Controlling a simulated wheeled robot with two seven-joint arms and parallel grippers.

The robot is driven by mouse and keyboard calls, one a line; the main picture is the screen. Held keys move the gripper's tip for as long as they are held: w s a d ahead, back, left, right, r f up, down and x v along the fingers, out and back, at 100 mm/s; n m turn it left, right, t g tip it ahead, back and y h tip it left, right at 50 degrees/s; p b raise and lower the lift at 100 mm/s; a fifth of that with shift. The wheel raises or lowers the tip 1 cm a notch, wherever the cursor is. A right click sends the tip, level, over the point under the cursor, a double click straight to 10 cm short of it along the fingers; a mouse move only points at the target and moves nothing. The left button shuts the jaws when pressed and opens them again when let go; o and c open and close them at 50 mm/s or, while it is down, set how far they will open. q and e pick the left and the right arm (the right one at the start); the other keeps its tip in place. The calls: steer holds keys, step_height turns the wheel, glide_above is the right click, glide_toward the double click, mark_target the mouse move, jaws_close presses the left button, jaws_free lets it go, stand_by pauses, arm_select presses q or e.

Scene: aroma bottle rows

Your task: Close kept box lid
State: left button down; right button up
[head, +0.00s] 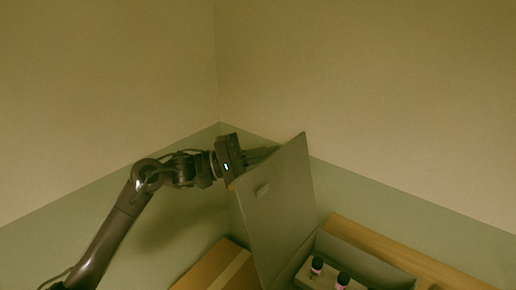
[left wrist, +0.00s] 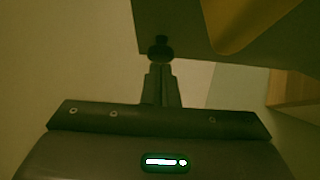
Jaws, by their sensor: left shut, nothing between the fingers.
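The box lid (head: 272,205) stands raised, nearly upright, at the left side of the open grey box (head: 345,250) in the head view. A small tab shows on its face. Several dark-capped bottles (head: 317,265) stand inside the box. My left gripper (head: 265,153) is at the lid's upper edge, its fingertips partly hidden behind the lid. In the left wrist view the fingers (left wrist: 161,75) are shut and empty, with their tips at the edge of the dark lid panel (left wrist: 180,22). Whether they touch it I cannot tell. My right gripper is not in view.
The box sits on a wooden table (head: 350,232) near the room corner. A brown cardboard-like surface (head: 212,268) with a paler strip lies left of the lid. Plain walls rise behind, and the space above the box is clear.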

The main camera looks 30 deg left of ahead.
mark_target(278, 154)
arm_select(q)
steer(key=d+p, duration=0.1)
steer(key=p, duration=0.1)
steer(key=d+r+m+g+p, duration=0.1)
steer(key=p, duration=0.1)
steer(key=shift+s+d+r+y, duration=0.2)
steer(key=shift+r+y, duration=0.1)
steer(key=shift+y, duration=0.1)
steer(key=shift+d+f, duration=0.15)
steer(key=shift+d, duration=0.05)
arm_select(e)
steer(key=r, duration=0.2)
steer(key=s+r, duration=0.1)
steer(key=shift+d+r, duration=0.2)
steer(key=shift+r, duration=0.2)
arm_select(q)
steer(key=shift+a, duration=0.1)
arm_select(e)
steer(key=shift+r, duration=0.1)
